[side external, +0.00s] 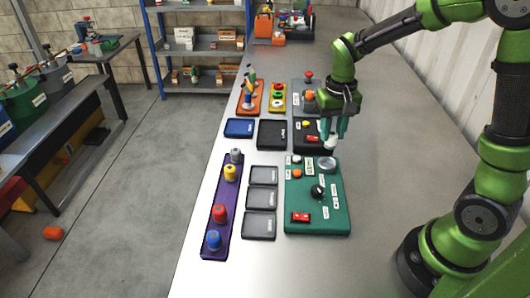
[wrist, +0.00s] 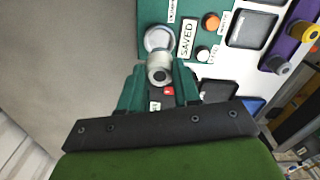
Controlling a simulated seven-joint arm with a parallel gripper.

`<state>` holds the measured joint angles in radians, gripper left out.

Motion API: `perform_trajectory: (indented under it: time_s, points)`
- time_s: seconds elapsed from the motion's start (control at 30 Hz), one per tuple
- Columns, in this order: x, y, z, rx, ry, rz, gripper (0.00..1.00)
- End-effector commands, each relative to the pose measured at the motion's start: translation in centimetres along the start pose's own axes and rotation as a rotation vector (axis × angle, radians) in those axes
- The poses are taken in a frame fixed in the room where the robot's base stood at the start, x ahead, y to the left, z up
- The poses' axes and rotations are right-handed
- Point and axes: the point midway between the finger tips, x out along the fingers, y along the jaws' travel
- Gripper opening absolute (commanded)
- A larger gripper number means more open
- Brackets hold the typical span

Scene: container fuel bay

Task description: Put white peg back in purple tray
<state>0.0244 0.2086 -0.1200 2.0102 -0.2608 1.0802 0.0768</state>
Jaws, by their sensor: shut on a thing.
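My gripper (side external: 334,134) is shut on a white peg (side external: 330,146) and holds it above the far edge of the green panel (side external: 326,214). In the wrist view the peg (wrist: 159,68) sits between the teal fingers of the gripper (wrist: 159,86), its dark-centred round end facing the camera. The long purple tray (side external: 207,198) lies to the left, at the table's left side. It bears a grey peg (side external: 236,156) at the far end, then yellow (side external: 230,173), red (side external: 219,213) and blue (side external: 213,239) pegs. A gap shows between yellow and red.
A round metal ring (side external: 327,164) is on the green panel just below the held peg. Three grey trays (side external: 262,199) lie between panel and purple tray. A blue tray (side external: 239,128) and black tray (side external: 272,134) lie farther back. Bare table lies right of the panel.

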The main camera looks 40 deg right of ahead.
Motion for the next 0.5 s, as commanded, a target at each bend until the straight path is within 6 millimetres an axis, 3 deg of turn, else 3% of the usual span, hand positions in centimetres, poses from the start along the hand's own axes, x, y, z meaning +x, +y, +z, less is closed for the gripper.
perform_trajectory:
  time_s: [0.1,0.27,0.5]
  points:
    - [-2.0,-0.1,0.0,-0.002,0.003,-0.001,0.00]
    - [-2.8,-2.1,1.1,-0.067,-0.001,0.000,0.00]
    - [0.1,-9.7,7.4,-0.228,-0.005,0.003,0.00]
